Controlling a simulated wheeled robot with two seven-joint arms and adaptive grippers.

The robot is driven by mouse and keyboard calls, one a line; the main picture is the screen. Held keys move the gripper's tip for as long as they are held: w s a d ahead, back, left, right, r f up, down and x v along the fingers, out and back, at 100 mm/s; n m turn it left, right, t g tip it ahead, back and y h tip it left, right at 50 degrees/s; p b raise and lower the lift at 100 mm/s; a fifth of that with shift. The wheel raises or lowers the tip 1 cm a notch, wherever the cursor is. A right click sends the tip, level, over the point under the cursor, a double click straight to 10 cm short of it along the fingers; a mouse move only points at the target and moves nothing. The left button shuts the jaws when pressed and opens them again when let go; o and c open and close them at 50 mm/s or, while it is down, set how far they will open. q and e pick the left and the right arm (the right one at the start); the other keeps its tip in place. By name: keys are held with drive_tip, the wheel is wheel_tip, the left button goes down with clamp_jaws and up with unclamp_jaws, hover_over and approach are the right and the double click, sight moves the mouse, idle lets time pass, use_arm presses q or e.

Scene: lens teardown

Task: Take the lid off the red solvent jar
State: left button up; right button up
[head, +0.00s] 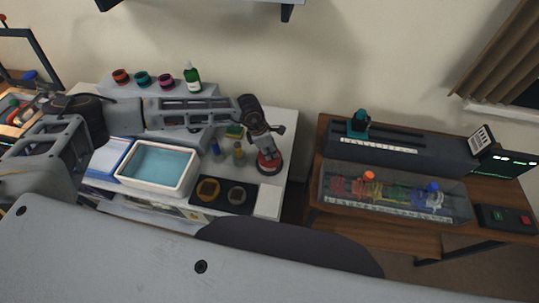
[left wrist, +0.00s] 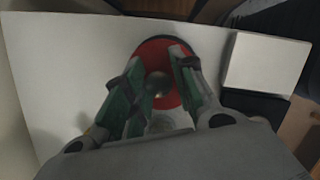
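The red solvent jar (head: 268,161) stands on the white bench near its right edge, beneath my left gripper (head: 266,142). In the left wrist view its round red lid (left wrist: 156,52) shows from above, with a small grey knob (left wrist: 158,84) at the middle. My left gripper (left wrist: 160,62) points down at the lid, with one green-padded finger on each side of the knob. The fingers look apart, with gaps beside the knob. The lid appears seated on the jar, whose body is mostly hidden. My right gripper is not in view.
A white basin of bluish liquid (head: 123,177) and a dark tray with two round parts (head: 222,207) lie left of the jar. A white block (head: 268,203) is in front. Small pots and a green bottle (head: 191,76) stand behind. A wooden desk (head: 318,214) is at right.

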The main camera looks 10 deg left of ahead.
use_arm(q)
drive_tip(key=shift+s+a+f, duration=0.2)
drive_tip(key=shift+a+f, duration=0.05)
drive_tip(key=shift+f, duration=0.25)
clamp_jaws()
drive_tip(key=shift+r, duration=0.15)
drive_tip(key=shift+w+r, duration=0.15)
drive_tip(key=shift+r, duration=0.05)
wheel_tip(320, 180, up, 9)
drive_tip(key=shift+w+d+b, duration=0.15)
drive_tip(key=shift+b, duration=0.9)
drive_tip(key=shift+r, duration=0.4)
